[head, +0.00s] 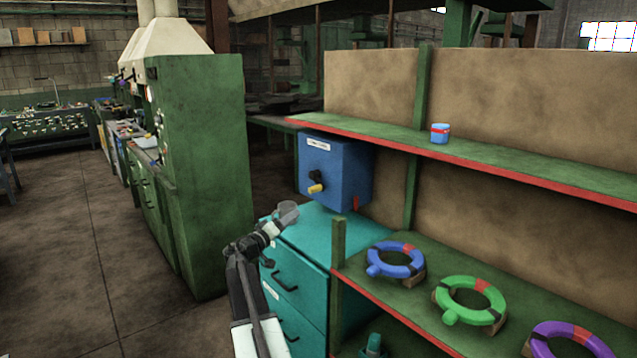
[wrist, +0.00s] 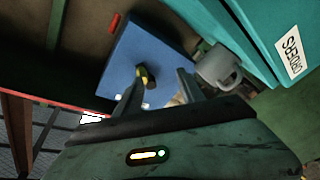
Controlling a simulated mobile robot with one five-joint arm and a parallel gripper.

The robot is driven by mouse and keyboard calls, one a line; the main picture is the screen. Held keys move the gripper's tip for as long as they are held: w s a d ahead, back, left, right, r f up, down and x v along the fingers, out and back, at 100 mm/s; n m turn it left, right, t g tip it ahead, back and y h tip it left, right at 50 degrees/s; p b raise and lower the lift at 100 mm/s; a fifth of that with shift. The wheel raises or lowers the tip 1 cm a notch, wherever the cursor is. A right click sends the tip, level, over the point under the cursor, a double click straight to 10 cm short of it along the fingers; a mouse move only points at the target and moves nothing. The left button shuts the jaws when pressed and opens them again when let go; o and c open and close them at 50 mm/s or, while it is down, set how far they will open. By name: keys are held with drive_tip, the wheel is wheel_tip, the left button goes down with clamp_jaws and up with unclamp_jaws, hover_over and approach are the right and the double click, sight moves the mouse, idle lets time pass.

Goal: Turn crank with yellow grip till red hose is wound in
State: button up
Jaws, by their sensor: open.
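The blue box (head: 335,172) is mounted above the teal cabinet, below the upper shelf. Its crank has a dark arm and a yellow grip (head: 316,188) that points out toward the lower left. A short red piece, likely the hose end (head: 356,202), hangs at the box's lower right; it also shows in the wrist view (wrist: 114,23). My gripper (head: 275,228) is low and in front of the box, apart from the crank. In the wrist view my gripper (wrist: 160,76) is open, with the yellow grip (wrist: 149,74) seen between the fingers, near the left one.
A grey mug (head: 287,212) stands on the teal cabinet (head: 325,232), close to my gripper. Blue (head: 398,270), green (head: 497,299) and purple rings (head: 540,346) lie on the lower shelf. A blue can (head: 440,134) is on the upper shelf. Open floor lies left.

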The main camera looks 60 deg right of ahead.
sight(312, 193)
drive_tip(key=d+r, duration=0.1)
drive_tip(key=d, duration=0.1)
drive_tip(key=s+d+r+h, duration=0.1)
drive_tip(key=d+r, duration=0.1)
drive_tip(key=s+d+r+n+h, duration=0.1)
drive_tip(key=d+r, duration=0.1)
drive_tip(key=shift+d+t, duration=0.1)
drive_tip(key=shift+t, duration=0.2)
drive_tip(key=p+x, duration=0.2)
drive_tip(key=x, duration=0.5)
drive_tip(key=shift+r, duration=0.15)
drive_tip(key=shift+d, duration=0.3)
clamp_jaws()
idle(0.3)
